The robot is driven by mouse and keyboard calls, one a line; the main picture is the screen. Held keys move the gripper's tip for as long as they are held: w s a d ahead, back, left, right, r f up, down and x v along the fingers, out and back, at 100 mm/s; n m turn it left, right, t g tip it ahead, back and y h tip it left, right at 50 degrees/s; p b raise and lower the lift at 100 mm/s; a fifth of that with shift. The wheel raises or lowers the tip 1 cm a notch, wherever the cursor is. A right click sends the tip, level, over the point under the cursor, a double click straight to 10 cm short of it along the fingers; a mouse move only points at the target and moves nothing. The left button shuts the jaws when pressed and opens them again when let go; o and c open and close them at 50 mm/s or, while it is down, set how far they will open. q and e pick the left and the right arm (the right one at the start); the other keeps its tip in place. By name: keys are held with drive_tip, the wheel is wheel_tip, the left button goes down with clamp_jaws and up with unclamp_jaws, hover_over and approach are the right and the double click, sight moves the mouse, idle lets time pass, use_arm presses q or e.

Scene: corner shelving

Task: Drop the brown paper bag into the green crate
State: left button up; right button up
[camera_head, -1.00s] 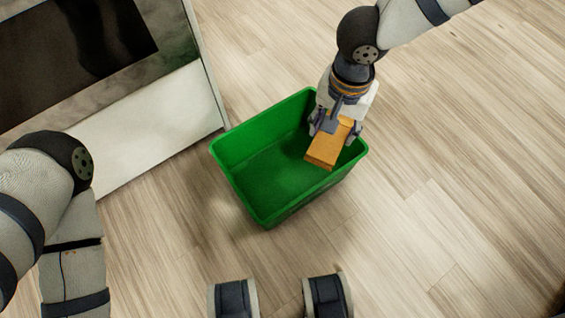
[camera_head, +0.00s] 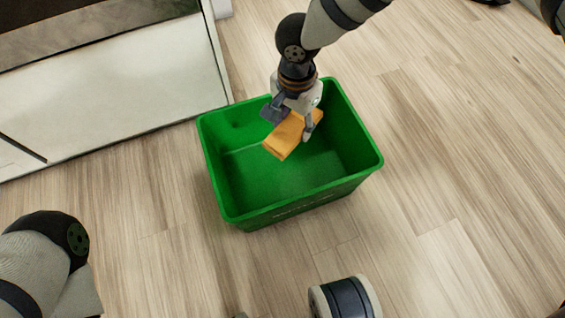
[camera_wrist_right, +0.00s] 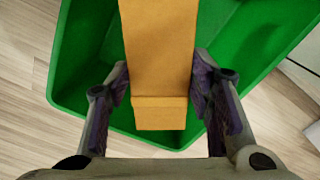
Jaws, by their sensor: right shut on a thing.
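The brown paper bag (camera_head: 284,139) is an orange-brown block shape, tilted in the head view. My right gripper (camera_head: 291,124) is shut on it, with a finger on either side. The right wrist view also shows the bag (camera_wrist_right: 160,50) between the fingers. The green crate (camera_head: 300,205) is an open bin on the floor. The bag hangs over its opening, around the middle and toward the back; its exact height above the crate floor is hard to tell. The crate (camera_wrist_right: 78,65) shows behind the bag in the wrist view. My left arm is at lower left; its gripper is out of view.
A white cabinet or shelf unit (camera_head: 110,95) stands at upper left, close to the crate's back left corner. The wooden floor (camera_head: 450,170) is clear to the right of the crate. No other object shows inside the crate.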

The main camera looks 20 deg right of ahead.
use_arm(q)
drive_tip(key=f+b, duration=0.1)
drive_tip(key=s+f+b, duration=0.1)
drive_tip(key=b, duration=0.1)
drive_tip(key=shift+a+g, duration=0.15)
drive_tip(key=shift+g, duration=0.15)
use_arm(e)
wheel_tip(320, 180, down, 6)
drive_tip(key=shift+r, duration=0.1)
drive_tip(key=o, duration=1.2)
use_arm(q)
drive_tip(key=shift+f, duration=0.1)
use_arm(e)
wheel_tip(320, 180, up, 12)
